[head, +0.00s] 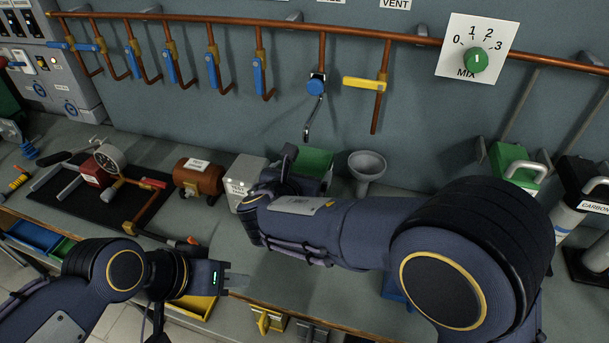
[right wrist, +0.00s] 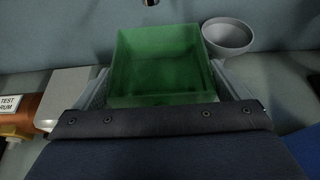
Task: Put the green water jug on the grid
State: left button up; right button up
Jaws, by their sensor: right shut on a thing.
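The green water jug (head: 314,161) is a translucent, open-topped, box-shaped vessel under the tap at the back of the bench. In the right wrist view the jug (right wrist: 160,55) stands upright between the two fingers of my right gripper (right wrist: 163,88), which is shut on it. In the head view my right arm hides most of that gripper and the jug's lower part. My left gripper (head: 237,281) is over the bench's front edge, apart from the jug; its finger gap is unclear. I cannot make out the grid; the surface below the jug is hidden.
The tap (head: 312,118) hangs from the copper pipe above the jug. A grey funnel (head: 367,166) stands close on the right. A grey box (head: 247,178) and a copper test drum (head: 199,179) are to the left. Canisters (head: 518,170) stand at far right.

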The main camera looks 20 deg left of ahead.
jog(key=o, duration=1.1)
jog(key=b+v, duration=0.1)
jog(key=v, duration=1.1)
jog(key=shift+r, duration=0.15)
